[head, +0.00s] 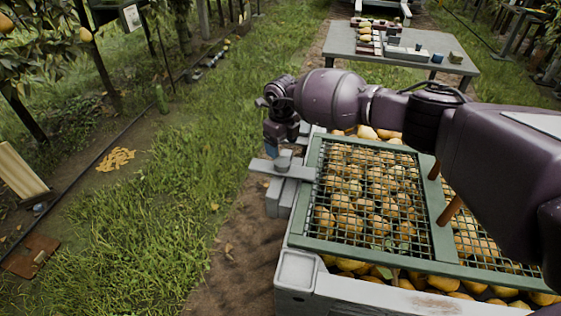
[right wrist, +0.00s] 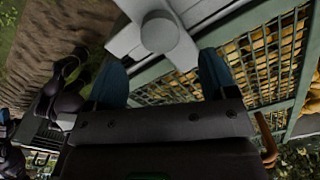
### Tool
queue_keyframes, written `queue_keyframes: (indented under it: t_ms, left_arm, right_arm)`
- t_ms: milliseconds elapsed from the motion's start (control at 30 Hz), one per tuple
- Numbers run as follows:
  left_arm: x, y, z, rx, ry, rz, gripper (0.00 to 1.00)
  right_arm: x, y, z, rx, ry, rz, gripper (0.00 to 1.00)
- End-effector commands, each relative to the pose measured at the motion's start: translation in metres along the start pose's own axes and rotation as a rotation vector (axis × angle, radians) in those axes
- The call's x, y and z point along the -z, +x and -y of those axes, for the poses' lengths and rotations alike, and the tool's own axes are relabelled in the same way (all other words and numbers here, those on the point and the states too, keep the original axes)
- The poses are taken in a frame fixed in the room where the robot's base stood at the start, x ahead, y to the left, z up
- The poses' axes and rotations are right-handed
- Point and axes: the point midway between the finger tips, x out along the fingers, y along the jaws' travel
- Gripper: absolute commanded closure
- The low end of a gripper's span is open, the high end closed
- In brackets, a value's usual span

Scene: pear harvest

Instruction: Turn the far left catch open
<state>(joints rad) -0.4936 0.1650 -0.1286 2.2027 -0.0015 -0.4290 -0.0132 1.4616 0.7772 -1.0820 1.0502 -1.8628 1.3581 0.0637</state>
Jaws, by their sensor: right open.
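The far left catch (head: 294,171) is a pale grey bar with a round knob on the left edge of the pear crate (head: 297,270). The bar points across the rim, its right end at the edge of the green mesh lid (head: 312,190). My right gripper (head: 270,148) hangs just above and behind the catch. In the right wrist view its two blue fingers (right wrist: 160,76) are open and empty, and the catch's knob (right wrist: 160,33) shows between and just beyond their tips. I cannot tell whether they touch it. My left gripper is not in view.
The mesh lid lies over many yellow pears, with brown handles (head: 449,209) under my right arm. A grey table (head: 395,60) with small items stands behind.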

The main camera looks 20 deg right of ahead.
Motion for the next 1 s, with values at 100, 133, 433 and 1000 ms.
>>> queue_keyframes:
  t_ms: [100,133,433,1000]
  left_arm:
    - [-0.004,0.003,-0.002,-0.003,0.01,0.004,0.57]
    - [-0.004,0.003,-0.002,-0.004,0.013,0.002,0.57]
    - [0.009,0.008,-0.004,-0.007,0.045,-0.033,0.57]
    - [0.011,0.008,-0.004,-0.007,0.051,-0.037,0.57]
  right_arm:
    - [0.001,0.029,-0.001,-0.006,0.0,-0.008,0.22]
    - [0.001,0.035,-0.001,-0.006,0.0,-0.008,0.22]
    - [0.001,0.072,-0.001,-0.004,0.0,-0.004,0.22]
    - [0.0,0.072,-0.001,-0.002,0.0,0.001,0.59]
